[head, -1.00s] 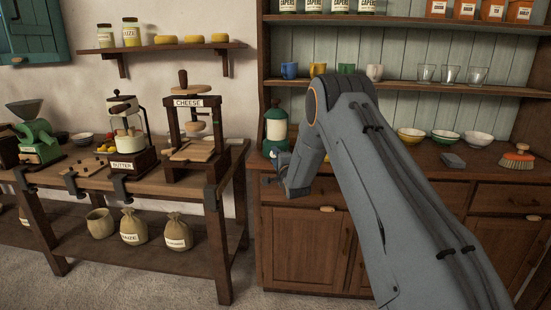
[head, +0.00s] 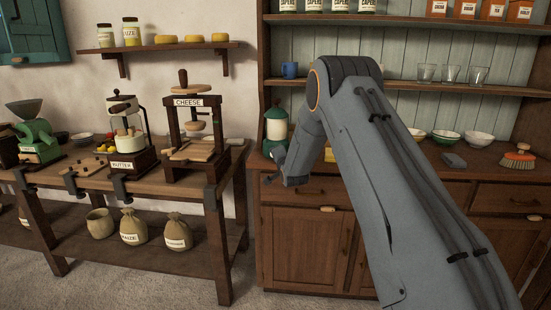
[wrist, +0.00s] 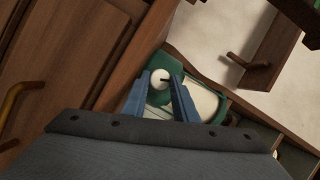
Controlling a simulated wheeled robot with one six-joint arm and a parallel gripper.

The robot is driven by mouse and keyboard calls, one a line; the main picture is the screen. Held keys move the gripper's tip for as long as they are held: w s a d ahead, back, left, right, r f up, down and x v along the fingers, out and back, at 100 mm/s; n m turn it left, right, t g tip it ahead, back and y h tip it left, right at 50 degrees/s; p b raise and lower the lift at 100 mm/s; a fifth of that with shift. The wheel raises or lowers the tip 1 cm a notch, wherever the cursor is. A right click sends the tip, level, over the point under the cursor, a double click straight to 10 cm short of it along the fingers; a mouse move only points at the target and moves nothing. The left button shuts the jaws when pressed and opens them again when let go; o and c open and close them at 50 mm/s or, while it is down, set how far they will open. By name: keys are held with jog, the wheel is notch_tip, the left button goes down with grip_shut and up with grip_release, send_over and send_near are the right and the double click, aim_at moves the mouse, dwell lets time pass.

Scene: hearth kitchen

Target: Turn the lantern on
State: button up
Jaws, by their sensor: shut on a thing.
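The lantern (head: 276,128) stands on the left end of the hutch counter, with a green top and base and a cream middle. In the wrist view its green and cream body (wrist: 203,103) lies just beyond my fingers. A round white knob (wrist: 159,76) with a dark mark shows on its green part. My gripper (wrist: 161,84) has its two blue fingers on either side of this knob, shut on it. In the head view my gripper (head: 277,161) is at the lantern's lower front, and the fingertips are small there. I cannot tell whether the lantern is lit.
My arm hides part of the hutch shelves and counter. A blue mug (head: 290,70) stands on the shelf above. A workbench with a cheese press (head: 193,120) stands to the left.

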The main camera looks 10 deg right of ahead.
jog(key=shift+w+a+r+n+g+h+p, duration=0.15)
jog(key=shift+n+g+h+p, duration=0.6)
jog(key=shift+n, duration=0.85)
jog(key=shift+s+a+r+n+g+h+p, duration=0.1)
jog(key=shift+a+r+n+g+h+p, duration=0.15)
jog(key=shift+n+h+p, duration=1.05)
jog(key=shift+w+a+r+n+g+h+p, duration=0.1)
jog(key=shift+n+g+h+p, duration=0.5)
jog(key=shift+n, duration=1.3)
jog(key=shift+f, duration=0.1)
jog(key=o, duration=0.8)
jog(key=shift+b+v, duration=0.3)
jog(key=shift+v, duration=3.65)
